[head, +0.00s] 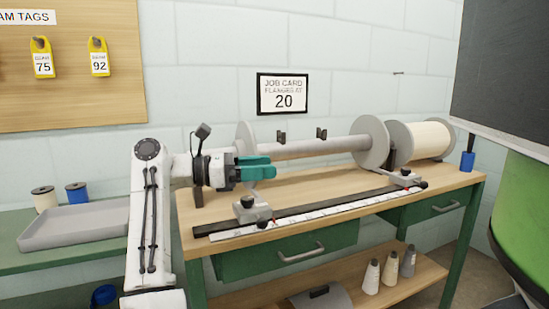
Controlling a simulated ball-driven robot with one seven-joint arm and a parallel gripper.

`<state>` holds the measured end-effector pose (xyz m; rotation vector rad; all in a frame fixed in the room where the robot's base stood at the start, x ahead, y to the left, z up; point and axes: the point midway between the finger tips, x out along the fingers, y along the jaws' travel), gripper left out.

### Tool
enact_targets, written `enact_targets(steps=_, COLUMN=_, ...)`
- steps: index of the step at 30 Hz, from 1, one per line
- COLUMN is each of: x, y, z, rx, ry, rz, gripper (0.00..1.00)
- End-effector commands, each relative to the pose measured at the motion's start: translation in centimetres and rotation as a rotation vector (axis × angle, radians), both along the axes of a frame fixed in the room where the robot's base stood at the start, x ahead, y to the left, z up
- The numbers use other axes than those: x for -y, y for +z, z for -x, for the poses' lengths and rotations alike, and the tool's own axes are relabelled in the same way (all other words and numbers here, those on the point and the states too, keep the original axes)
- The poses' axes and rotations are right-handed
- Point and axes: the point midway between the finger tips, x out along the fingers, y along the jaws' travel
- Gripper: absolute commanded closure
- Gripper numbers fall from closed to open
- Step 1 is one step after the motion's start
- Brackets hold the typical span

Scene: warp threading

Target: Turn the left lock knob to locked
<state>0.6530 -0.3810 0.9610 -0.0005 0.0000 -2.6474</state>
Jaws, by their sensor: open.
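The left lock knob (248,202) is a small dark knob on top of the left grey carriage (257,213), at the left part of the rail on the bench. It is too small to tell which way it is turned. My gripper (273,167), with teal fingers, is above the carriage and in front of the left flange (245,142). It points right, is open with a narrow gap, and appears empty. It looks apart from the knob. The right carriage (404,179) stands at the rail's other end.
A beam (310,147) runs between the left flange and the right flange (371,143). A white scale (320,212) lies along the bench (450,180) front. A job card (283,94) reading 20 hangs behind. A grey tray (75,235) stands left.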

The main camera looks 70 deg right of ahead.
Motion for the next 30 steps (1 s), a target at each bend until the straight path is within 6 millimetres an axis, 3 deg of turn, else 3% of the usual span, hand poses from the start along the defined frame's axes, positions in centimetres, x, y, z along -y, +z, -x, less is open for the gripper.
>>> enact_targets(steps=6, x=-1.6, y=1.4, z=2.6, rx=0.001, ry=0.0, rz=0.0, gripper=0.38)
enact_targets(steps=12, x=-2.3, y=2.0, z=3.8, rx=0.001, ry=0.001, rz=0.0, gripper=0.38)
enact_targets(steps=30, x=-2.4, y=2.1, z=4.1, rx=0.0, ry=0.0, rz=0.0, gripper=0.38)
